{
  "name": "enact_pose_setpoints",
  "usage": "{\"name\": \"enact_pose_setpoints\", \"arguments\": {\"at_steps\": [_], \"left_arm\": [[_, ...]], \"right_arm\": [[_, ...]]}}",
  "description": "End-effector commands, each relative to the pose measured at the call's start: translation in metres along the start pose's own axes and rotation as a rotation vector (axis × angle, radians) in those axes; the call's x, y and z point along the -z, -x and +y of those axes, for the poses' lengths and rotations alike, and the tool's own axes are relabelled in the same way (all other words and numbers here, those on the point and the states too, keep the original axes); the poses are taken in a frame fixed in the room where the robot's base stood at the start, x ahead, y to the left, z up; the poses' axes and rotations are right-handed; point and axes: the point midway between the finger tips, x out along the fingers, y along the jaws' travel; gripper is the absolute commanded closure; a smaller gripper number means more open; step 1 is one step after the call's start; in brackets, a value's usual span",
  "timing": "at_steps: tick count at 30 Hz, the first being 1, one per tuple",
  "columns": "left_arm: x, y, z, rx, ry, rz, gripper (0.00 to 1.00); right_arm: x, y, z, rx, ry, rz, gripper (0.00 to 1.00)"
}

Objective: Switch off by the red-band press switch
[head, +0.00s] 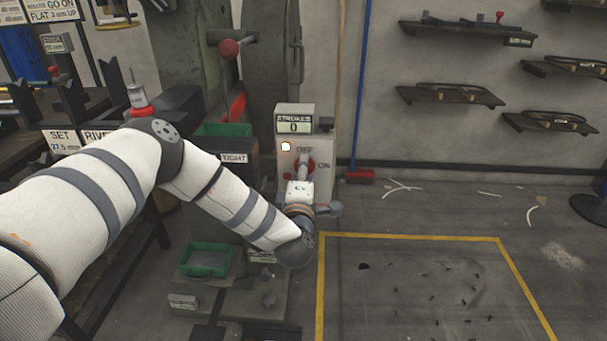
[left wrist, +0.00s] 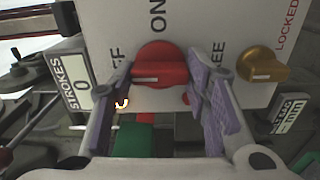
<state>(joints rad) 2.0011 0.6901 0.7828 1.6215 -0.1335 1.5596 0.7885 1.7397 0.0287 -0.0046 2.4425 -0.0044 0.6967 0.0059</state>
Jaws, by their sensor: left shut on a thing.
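The red switch (head: 305,163) sits on the pale control box (head: 326,146) of the press, with OFF above it and ON to its right in the head view. In the left wrist view the red knob (left wrist: 160,62) shows a pale mark on its left part, on the side of the partly hidden OFF label. My left gripper (head: 301,180) is shut on the switch knob, with its purple finger pads (left wrist: 162,98) on either side. The knob's far grip contact is partly hidden. My right gripper is not in view.
A lit lamp (head: 286,146) and a stroke counter (head: 294,125) reading 0 are on the box. A yellow knob (left wrist: 262,65) sits beside the red one. A green tray (head: 206,259) stands below my arm. Yellow-lined floor (head: 411,236) is open at right.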

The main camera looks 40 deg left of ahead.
Motion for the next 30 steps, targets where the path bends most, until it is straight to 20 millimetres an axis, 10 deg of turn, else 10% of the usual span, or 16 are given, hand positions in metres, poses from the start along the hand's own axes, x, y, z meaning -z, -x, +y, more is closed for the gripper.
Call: {"name": "enact_pose_setpoints", "arguments": {"at_steps": [19,20,22,30], "left_arm": [[-0.0019,0.0012,-0.0013,0.004,0.048,-0.006,0.85],[-0.0020,0.0012,-0.0013,0.004,0.048,-0.006,0.55],[-0.0018,0.0011,-0.0012,0.004,0.048,-0.005,0.39],[-0.0008,0.0005,-0.0004,0.002,0.047,-0.002,0.37]], "right_arm": [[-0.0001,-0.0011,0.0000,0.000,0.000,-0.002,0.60],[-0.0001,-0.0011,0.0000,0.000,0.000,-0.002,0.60],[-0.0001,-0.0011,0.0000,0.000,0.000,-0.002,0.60],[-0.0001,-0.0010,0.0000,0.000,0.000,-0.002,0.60]]}}
